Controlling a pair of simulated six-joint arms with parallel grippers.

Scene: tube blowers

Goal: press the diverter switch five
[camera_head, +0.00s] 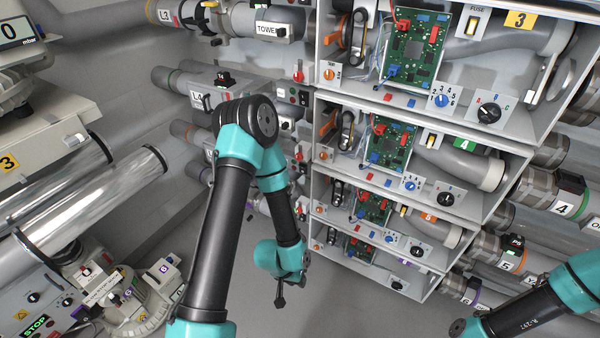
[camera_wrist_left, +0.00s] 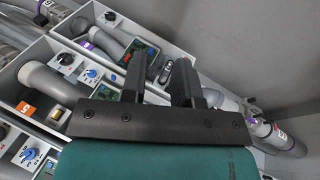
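In the head view, a bay with an orange label 5 (camera_head: 429,217) holds a green circuit board (camera_head: 371,207), a yellow rocker switch (camera_head: 403,210), a blue knob (camera_head: 390,238) and a black knob (camera_head: 417,251). A pipe with a 5 tag (camera_head: 507,264) lies to its right. I cannot tell which part is the diverter switch. My left gripper (camera_head: 280,297) points down, left of and below the bays, apart from them. In the left wrist view its two fingers (camera_wrist_left: 160,85) stand apart with nothing between them. The orange 5 label (camera_wrist_left: 26,108) shows at left. My right gripper is out of view.
Bays labelled 3 (camera_head: 520,19) and 4 (camera_head: 464,144) stack above. Pipes with black-topped devices (camera_head: 223,79) stand left of the bays. Shiny cylinders (camera_head: 95,205) and a panel with a green STOP display (camera_head: 36,325) lie at lower left. Grey floor (camera_head: 345,305) is clear below.

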